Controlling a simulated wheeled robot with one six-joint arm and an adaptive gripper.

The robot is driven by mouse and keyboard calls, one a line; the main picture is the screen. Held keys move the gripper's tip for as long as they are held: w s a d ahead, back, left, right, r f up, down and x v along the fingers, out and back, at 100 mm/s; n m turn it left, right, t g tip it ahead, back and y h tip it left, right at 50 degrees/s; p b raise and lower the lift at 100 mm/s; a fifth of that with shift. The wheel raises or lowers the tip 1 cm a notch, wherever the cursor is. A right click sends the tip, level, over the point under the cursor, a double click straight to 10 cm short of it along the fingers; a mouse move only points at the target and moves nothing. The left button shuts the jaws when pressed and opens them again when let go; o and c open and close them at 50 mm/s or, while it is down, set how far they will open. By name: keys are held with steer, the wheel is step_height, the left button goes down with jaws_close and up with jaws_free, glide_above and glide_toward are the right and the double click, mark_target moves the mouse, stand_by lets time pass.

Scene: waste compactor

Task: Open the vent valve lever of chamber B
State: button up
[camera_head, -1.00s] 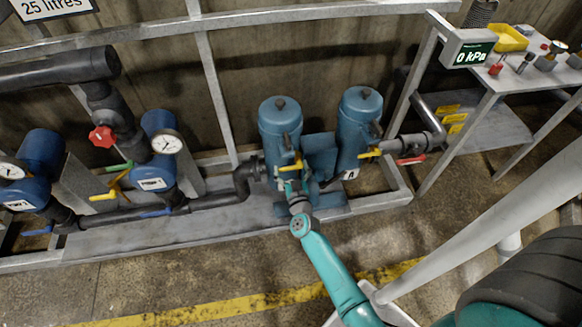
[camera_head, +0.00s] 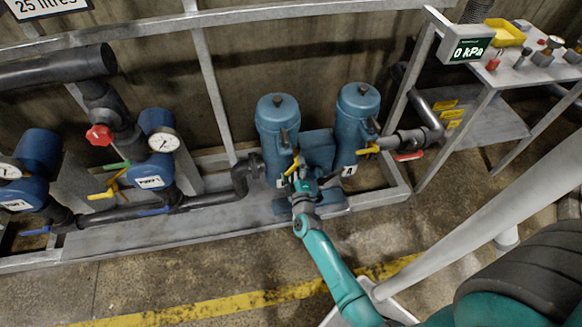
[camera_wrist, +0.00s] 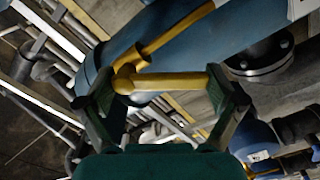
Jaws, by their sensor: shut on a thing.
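Two blue cylindrical chambers stand side by side in the head view. The right chamber (camera_head: 357,112) has a label A beside its base; the left chamber (camera_head: 276,122) has a mostly hidden label. A yellow lever (camera_head: 292,166) slants at the front of the left chamber. My gripper (camera_head: 304,184) is low in front of this chamber, at the valve. In the wrist view a yellow handle (camera_wrist: 172,83) spans between the two fingers of my gripper (camera_wrist: 165,95), which are shut on it. Another yellow lever (camera_wrist: 178,35) rises behind it to the upper right.
A display reading 0 kPa (camera_head: 469,48) hangs by the bench. Pumps with gauges (camera_head: 158,138) and black pipe (camera_head: 215,198) are left. A metal frame (camera_head: 210,85) surrounds the equipment.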

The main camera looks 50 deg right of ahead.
steer(key=n, duration=0.3)
steer(key=shift+s+d+f+n, duration=0.25)
steer(key=shift+d+n, duration=0.05)
steer(key=shift+d, duration=0.1)
steer(key=shift+s+d+f+n, duration=0.1)
steer(key=shift+s+d+n, duration=0.1)
steer(key=shift+n, duration=0.65)
steer(key=shift+s+d+n, duration=0.1)
steer(key=shift+d+n, duration=0.05)
steer(key=shift+n, duration=0.7)
steer(key=o, duration=1.3)
steer(key=shift+o, duration=0.2)
steer(key=v, duration=1.2)
